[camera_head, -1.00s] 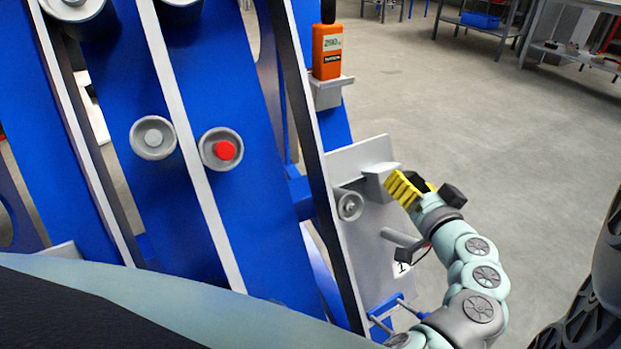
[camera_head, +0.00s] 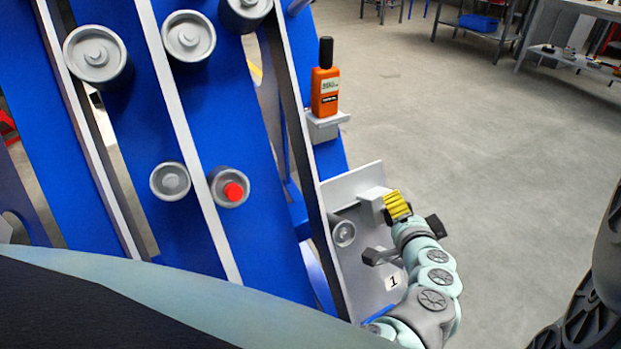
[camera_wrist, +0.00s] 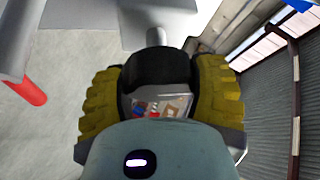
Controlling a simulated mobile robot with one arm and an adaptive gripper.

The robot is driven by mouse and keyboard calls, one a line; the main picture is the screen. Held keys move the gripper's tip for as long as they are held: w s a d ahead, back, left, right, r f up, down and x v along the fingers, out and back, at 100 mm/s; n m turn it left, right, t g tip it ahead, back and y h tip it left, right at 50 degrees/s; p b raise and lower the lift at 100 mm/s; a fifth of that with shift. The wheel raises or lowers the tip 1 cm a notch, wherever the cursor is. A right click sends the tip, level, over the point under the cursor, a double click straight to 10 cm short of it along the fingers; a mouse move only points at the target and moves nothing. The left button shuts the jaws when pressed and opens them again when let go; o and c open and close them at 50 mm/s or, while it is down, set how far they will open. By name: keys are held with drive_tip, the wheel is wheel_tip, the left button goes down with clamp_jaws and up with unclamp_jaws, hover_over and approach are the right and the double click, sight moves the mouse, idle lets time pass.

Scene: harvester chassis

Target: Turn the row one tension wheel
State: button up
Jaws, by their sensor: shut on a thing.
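The row one tension wheel appears as a dark, rounded piece (camera_wrist: 160,65) in the wrist view. It sits between my yellow finger pads, and a short grey shaft runs from it to a grey block. My gripper (camera_head: 397,206) is closed on it at the right edge of the grey plate (camera_head: 362,290), beside the grey block (camera_head: 371,204). My gripper also fills the wrist view (camera_wrist: 160,95), with one ribbed pad on each side of the wheel. In the head view my fingers hide the wheel.
A label "1" (camera_head: 393,282) and a grey rod with a dark head (camera_head: 382,256) are on the plate below my gripper. A small roller (camera_head: 343,232) is to the left. An orange meter (camera_head: 325,88) stands above. Open floor (camera_head: 480,170) lies to the right.

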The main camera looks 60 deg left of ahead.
drive_tip(key=shift+r, duration=0.2)
drive_tip(key=o, duration=1.2)
drive_tip(key=shift+f, duration=0.15)
drive_tip(key=shift+r, duration=5)
